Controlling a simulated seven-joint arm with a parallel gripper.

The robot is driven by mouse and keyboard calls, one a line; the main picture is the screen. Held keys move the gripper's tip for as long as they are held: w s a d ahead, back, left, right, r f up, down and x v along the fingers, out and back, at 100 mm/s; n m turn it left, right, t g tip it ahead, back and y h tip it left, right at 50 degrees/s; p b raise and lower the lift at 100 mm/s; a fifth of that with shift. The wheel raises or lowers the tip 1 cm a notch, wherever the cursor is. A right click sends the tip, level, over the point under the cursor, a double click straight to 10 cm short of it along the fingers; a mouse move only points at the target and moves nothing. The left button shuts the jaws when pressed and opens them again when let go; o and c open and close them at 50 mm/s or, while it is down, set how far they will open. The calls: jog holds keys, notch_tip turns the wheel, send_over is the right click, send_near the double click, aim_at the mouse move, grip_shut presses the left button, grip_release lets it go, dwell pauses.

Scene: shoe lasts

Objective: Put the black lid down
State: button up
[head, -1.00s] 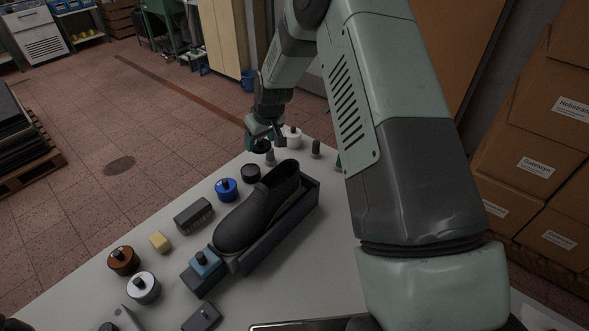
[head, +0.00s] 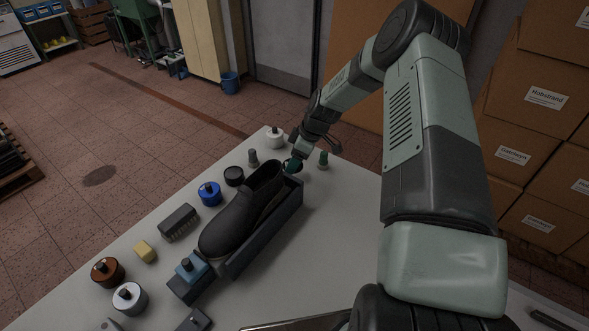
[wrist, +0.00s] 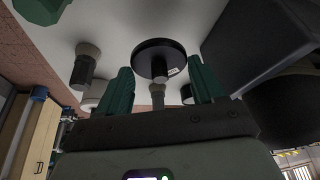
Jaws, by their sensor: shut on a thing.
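The black lid (wrist: 158,60) is a flat round disc with a small pale label on it, seen between the two green fingers of my gripper (wrist: 161,82) in the wrist view. My gripper is shut on it. In the head view my gripper (head: 293,165) is low over the table, just behind the heel of the black shoe (head: 240,215); the lid cannot be made out there. A round black tin (head: 234,176) stands on the table left of the shoe.
The shoe lies in a dark tray (head: 262,240). A white tin (head: 274,138) stands at the far corner. The table right of the tray (head: 325,215) is bare.

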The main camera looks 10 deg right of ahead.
jog(key=shift+f, duration=2)
jog(key=shift+f, duration=0.1)
jog(key=o, duration=1)
jog(key=shift+v, duration=6.1)
